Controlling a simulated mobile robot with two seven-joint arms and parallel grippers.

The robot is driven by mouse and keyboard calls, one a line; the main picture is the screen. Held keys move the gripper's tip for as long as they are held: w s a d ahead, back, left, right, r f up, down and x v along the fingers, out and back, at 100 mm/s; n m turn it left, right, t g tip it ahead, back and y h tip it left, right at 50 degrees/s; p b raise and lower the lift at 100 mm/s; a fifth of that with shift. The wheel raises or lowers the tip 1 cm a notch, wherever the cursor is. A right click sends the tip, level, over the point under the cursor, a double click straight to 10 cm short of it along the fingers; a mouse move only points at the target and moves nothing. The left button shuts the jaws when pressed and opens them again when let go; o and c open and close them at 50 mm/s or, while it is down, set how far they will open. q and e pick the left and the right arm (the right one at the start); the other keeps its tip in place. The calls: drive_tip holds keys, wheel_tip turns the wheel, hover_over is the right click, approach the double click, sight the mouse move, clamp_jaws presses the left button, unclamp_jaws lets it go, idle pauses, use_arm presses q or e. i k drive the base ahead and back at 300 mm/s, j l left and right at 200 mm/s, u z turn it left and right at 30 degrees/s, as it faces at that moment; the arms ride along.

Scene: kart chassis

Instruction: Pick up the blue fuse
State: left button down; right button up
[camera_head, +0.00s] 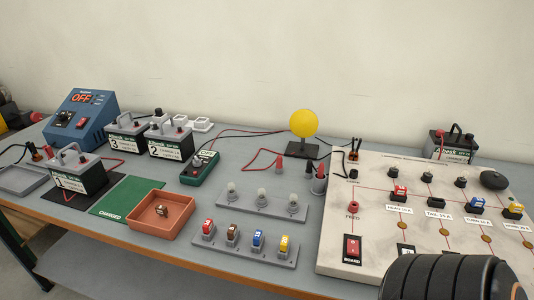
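A blue fuse (258,238) stands in the grey fuse rack (229,249) at the front middle of the table, between a brown fuse (233,231) and a yellow fuse (284,243). A red fuse (208,227) stands at the rack's left end. Another blue fuse (477,203) sits in the white circuit board (338,231) on the right, above a label. Neither gripper shows in the head view. A dark ribbed part, which looks like my arm, covers the board's lower right corner.
An orange tray (148,228) holding a small brown piece (161,210) lies left of the rack. A grey stand with several bulbs (262,203) is just behind the rack. Batteries (81,173) and a blue charger (80,117) stand at left.

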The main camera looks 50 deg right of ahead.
sight(258, 236)
drive_tip(key=z, duration=1.35)
drive_tip(key=i+j+z, duration=0.25)
drive_tip(key=i, duration=0.15)
drive_tip(key=z, duration=1.5)
drive_tip(key=u, duration=1.5)
drive_tip(key=k+j+z, duration=0.2)
drive_tip(key=j, duration=0.2)
drive_tip(key=j+z, duration=0.2)
drive_tip(key=j, duration=0.25)
